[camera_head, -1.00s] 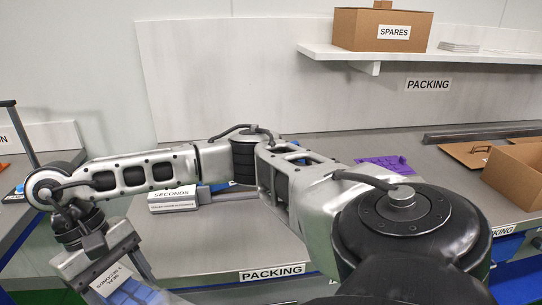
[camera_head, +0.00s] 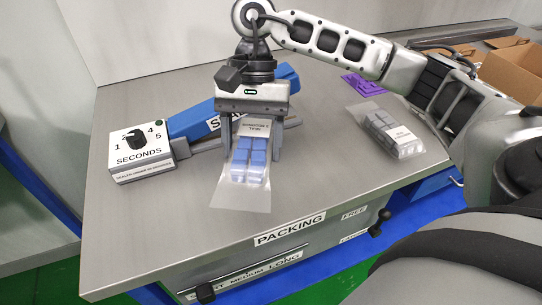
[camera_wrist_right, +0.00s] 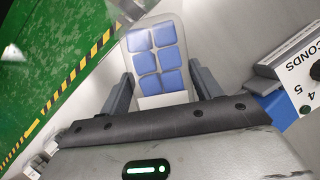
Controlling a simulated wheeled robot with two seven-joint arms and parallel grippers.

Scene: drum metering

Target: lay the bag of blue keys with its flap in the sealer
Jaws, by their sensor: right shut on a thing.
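My right gripper (camera_head: 250,148) is shut on the bag of blue keys (camera_head: 247,162), gripping its labelled top end, which is the flap. The clear bag hangs toward the front of the bench with its blue keys showing; its label is upside down in the head view. In the right wrist view the bag (camera_wrist_right: 155,52) lies between the two fingers. The sealer has a white dial box (camera_head: 145,165) marked SECONDS and a long blue bar (camera_head: 190,119). The gripper hides part of the sealer, so I cannot tell whether the flap touches it. My left gripper is out of view.
A bag of grey keys (camera_head: 388,130) lies on the bench to the right. Purple pieces (camera_head: 362,84) and a cardboard box (camera_head: 510,72) are behind it. The grey bench (camera_head: 180,230) is clear at front left, with a PACKING label (camera_head: 290,229) on its front edge.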

